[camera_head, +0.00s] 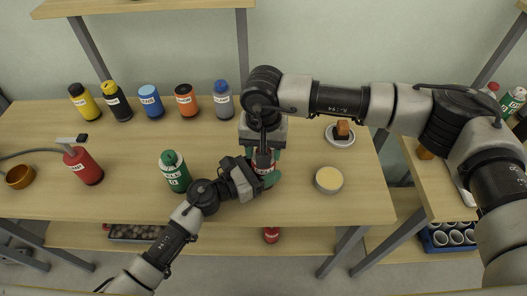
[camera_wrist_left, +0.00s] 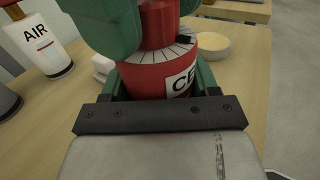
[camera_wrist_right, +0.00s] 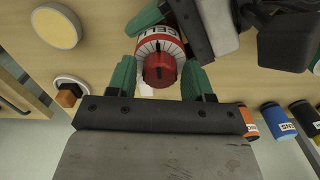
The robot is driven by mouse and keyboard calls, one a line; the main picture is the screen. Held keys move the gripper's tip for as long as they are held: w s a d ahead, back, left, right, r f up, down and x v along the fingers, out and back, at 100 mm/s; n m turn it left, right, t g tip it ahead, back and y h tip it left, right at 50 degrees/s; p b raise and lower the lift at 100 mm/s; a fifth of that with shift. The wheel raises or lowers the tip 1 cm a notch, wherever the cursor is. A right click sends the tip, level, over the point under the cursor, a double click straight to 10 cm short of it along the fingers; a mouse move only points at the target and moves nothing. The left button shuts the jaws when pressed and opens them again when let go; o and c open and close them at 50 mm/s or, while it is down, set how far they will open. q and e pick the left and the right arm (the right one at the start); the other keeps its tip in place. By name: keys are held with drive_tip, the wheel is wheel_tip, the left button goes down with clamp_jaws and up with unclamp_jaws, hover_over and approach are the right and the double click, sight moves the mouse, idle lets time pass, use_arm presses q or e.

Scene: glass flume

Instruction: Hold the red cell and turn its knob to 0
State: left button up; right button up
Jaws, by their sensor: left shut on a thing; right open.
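The red cell (camera_head: 263,167) stands upright near the front middle of the table, with a white label reading "CE…" (camera_wrist_left: 182,82). My left gripper (camera_wrist_left: 160,85) is shut on its body, one green finger on each side. My right gripper (camera_wrist_right: 160,75) comes down from above, its open green fingers on either side of the red knob (camera_wrist_right: 160,70), with a gap visible beside it. The knob has a dark pointer line, and a white tick-marked dial ring (camera_wrist_left: 160,53) surrounds its base. A black mark shows on the ring; numerals are too small to read.
A green bottle (camera_head: 175,172) stands left of the cell and a cream-topped round dish (camera_head: 328,180) to its right. Several bottles, including a grey one (camera_head: 223,101), line the back. A brown block (camera_head: 342,130) sits on a white plate.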

drive_tip(key=shift+r, duration=3)
use_arm(q)
drive_tip(key=o, duration=1.1)
drive_tip(key=v, duration=1.2)
drive_tip(key=shift+a+f, duration=0.1)
use_arm(e)
drive_tip(key=shift+a, duration=0.1)
